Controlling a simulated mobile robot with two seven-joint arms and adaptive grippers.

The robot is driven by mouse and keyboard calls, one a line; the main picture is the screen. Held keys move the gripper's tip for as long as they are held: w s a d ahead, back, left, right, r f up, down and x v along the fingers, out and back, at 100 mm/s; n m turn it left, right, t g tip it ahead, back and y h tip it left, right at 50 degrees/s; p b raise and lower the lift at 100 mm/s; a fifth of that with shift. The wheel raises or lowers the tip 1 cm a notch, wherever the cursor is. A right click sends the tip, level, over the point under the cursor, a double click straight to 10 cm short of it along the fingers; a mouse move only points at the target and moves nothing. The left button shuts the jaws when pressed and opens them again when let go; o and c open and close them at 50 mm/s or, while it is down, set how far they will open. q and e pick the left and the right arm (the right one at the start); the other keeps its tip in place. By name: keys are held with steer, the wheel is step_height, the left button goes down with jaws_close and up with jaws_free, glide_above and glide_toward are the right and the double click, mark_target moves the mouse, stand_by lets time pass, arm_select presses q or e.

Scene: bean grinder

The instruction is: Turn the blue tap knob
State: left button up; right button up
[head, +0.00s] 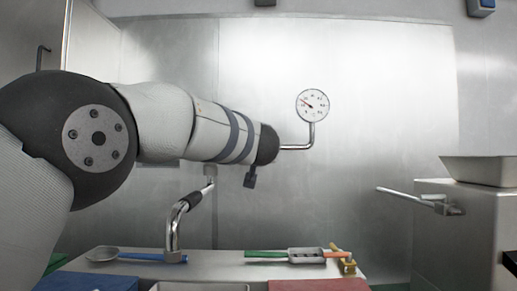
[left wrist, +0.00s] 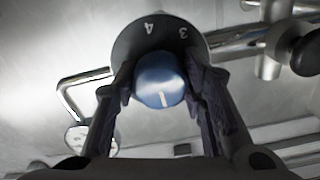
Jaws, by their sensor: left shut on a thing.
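The blue tap knob (left wrist: 161,82) has a white pointer line and sits in front of a grey dial (left wrist: 160,38) marked with numbers, of which 4 and 3 show. In the left wrist view the two dark fingers of my left gripper (left wrist: 162,95) are shut on the knob, one on each side. In the head view my left arm reaches toward the back wall. Its wrist hides the knob, the dial and the gripper's fingers there. My right gripper is in neither view.
A round gauge (head: 312,105) on a bent pipe stands just right of my left wrist. A spout (head: 178,222) rises from the counter below. A blue-handled strainer (head: 103,254) and green- and orange-handled tools (head: 266,254) lie there. A grey machine (head: 467,220) stands at right.

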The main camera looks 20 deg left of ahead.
arm_select(q)
steer(key=n, duration=1.1)
steer(key=shift+n, duration=0.3)
steer(key=n, duration=0.3)
steer(key=shift+d+n, duration=0.1)
steer(key=shift+n, duration=0.2)
steer(key=n, duration=0.7)
steer(key=shift+r, duration=0.1)
steer(key=n, duration=0.3)
steer(key=shift+n, duration=2)
steer(key=shift+r, duration=0.1)
